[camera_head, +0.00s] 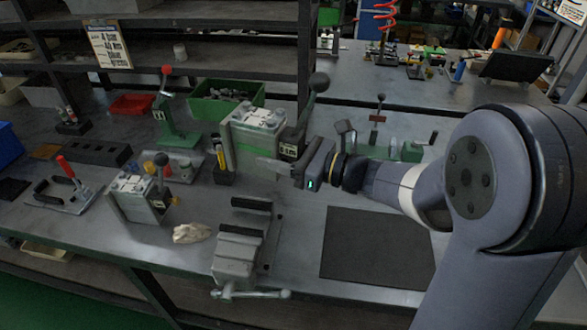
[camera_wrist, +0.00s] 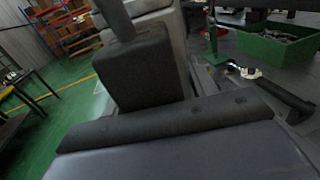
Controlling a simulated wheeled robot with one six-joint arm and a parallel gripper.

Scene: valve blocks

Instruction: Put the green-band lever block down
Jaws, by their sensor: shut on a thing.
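The green-band lever block (camera_head: 256,124) is a pale grey box with a green stripe on its side and a black-knobbed lever (camera_head: 318,84) at its right. It is upright near the middle of the bench in the head view. My gripper (camera_head: 288,166) reaches in from the right and is shut on the block; its fingertips are partly hidden. I cannot tell whether the block's underside touches the bench. In the wrist view, the grey block (camera_wrist: 178,40) stands close ahead, partly hidden behind a dark upright piece.
A second lever block (camera_head: 138,197) stands front left. A vise (camera_head: 238,255) and a crumpled cloth (camera_head: 192,233) are at the front. A dark mat (camera_head: 375,246) lies bare at right. A green bin (camera_head: 222,103) and a green lever press (camera_head: 172,120) stand behind.

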